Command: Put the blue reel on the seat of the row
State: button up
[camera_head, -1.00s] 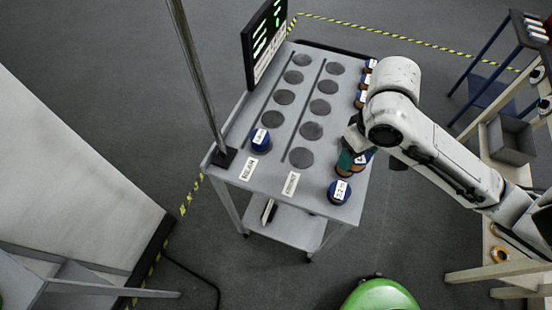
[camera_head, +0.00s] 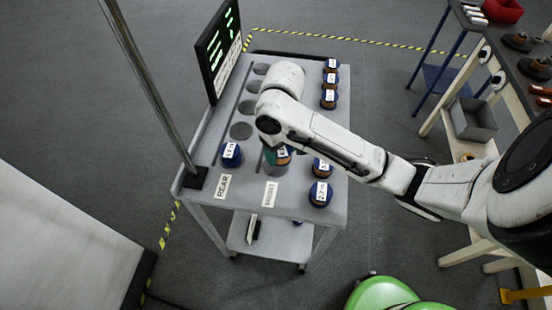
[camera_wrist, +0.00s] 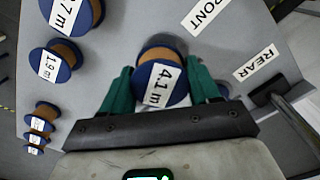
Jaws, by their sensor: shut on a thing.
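The blue reel in my grip, labelled 4.1 m, shows in the wrist view (camera_wrist: 160,84) with a brown wound middle. My gripper (camera_wrist: 162,92) is shut on it, one green finger on each side. In the head view the gripper (camera_head: 277,156) and the held reel (camera_head: 285,154) are over the near end of the FRONT row of seats. My arm hides most of that row. The FRONT label (camera_head: 269,194) and REAR label (camera_head: 222,187) lie at the near edge. I cannot tell whether the reel touches a seat.
Another blue reel (camera_head: 231,154) stands at the near end of the REAR row; empty dark seats (camera_head: 241,131) continue behind it. Several reels (camera_head: 329,99) line the cart's right side, two (camera_head: 320,194) near the front corner. A pole (camera_head: 150,85) and a screen (camera_head: 219,50) stand at left.

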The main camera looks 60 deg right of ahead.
jog(key=shift+w+f, duration=0.35)
jog(key=shift+f, duration=0.05)
jog(key=shift+w+f+p, duration=0.3)
jog(key=shift+w+f, duration=0.05)
jog(key=shift+f, duration=0.15)
jog(key=shift+f+p, duration=0.4)
jog(key=shift+f, duration=1.15)
jog(key=shift+f, duration=0.1)
jog(key=shift+f, duration=0.1)
jog(key=o, duration=1.1)
jog(key=shift+c, duration=0.2)
notch_tip(320, 180, up, 12)
jog(key=shift+r+p, duration=0.25)
jog(key=shift+p, duration=0.6)
